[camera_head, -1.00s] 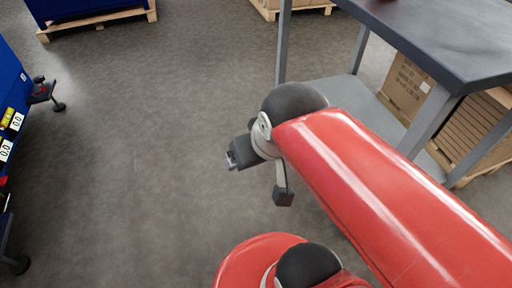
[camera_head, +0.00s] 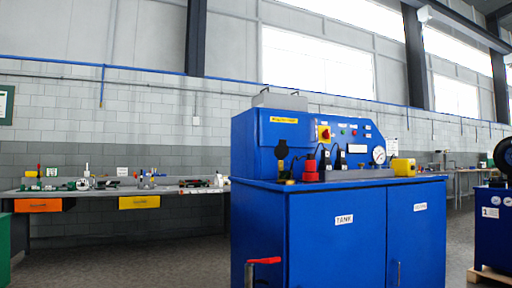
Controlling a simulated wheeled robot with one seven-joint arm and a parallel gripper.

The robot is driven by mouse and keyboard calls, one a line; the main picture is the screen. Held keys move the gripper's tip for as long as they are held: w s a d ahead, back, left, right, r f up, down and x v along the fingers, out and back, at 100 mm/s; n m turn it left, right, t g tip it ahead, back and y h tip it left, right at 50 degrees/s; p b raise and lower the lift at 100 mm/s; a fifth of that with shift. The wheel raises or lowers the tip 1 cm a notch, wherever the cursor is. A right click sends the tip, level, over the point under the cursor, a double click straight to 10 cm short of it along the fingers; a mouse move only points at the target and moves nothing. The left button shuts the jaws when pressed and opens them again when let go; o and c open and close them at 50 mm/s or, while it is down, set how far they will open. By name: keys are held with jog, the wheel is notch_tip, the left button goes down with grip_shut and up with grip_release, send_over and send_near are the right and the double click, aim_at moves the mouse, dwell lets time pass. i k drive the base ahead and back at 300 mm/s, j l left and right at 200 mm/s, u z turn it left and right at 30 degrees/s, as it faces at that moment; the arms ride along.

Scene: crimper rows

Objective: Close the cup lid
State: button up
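My gripper is not in view, and no part of my arm can be made out for certain. I cannot pick out a cup lid for certain. A blue machine cabinet (camera_head: 262,225) marked TANK stands right of the middle. On its top are a red cap-like part (camera_head: 311,170), a yellow block (camera_head: 403,167) and some small dark fittings. A black round part (camera_head: 281,150) sits on the left of its upright panel. I cannot tell whether any of these is the lid, or open or shut.
A red-handled lever (camera_head: 264,261) stands low before the cabinet. Another blue machine (camera_head: 500,230) on a pallet is at far right.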

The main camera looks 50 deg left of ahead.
aim_at(281, 151)
jog(key=u, duration=1.75)
jog(key=i+j, duration=0.1)
